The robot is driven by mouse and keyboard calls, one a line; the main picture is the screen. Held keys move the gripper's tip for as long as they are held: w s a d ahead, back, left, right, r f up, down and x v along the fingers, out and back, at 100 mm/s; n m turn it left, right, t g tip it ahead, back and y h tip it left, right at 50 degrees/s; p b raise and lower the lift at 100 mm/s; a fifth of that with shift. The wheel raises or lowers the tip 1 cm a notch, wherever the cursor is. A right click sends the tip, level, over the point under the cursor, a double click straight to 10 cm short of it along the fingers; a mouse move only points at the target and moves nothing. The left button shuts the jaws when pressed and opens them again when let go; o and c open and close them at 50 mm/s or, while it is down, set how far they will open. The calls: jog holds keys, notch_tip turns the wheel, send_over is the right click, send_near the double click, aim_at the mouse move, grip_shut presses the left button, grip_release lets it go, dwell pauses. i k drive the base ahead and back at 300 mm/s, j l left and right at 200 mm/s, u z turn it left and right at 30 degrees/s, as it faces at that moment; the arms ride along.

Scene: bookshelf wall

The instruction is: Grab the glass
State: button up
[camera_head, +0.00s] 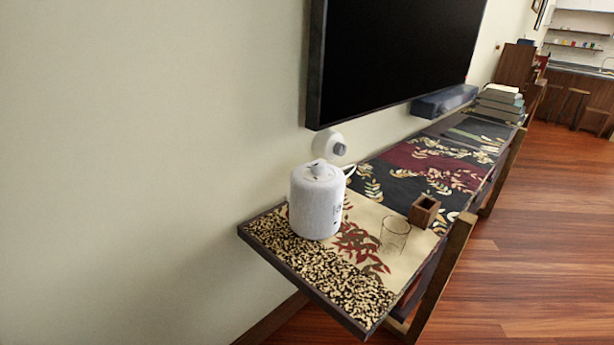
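The glass (394,236) is a small clear, see-through tumbler. It stands upright on the long narrow table (370,276), near its right edge and its near end. It is right of a white kettle-like pot (317,203) and just in front of a small square brown wooden holder (424,211). There is a gap between the glass and the pot. The glass looks empty. My gripper is not in this view.
A black screen (395,55) hangs on the wall above the table. A round white device (330,145) is behind the pot. Stacked books (499,103) lie at the table's far end. The wooden floor (540,240) on the right is clear.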

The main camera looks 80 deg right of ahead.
aim_at(393, 239)
jog(key=z, duration=2.65)
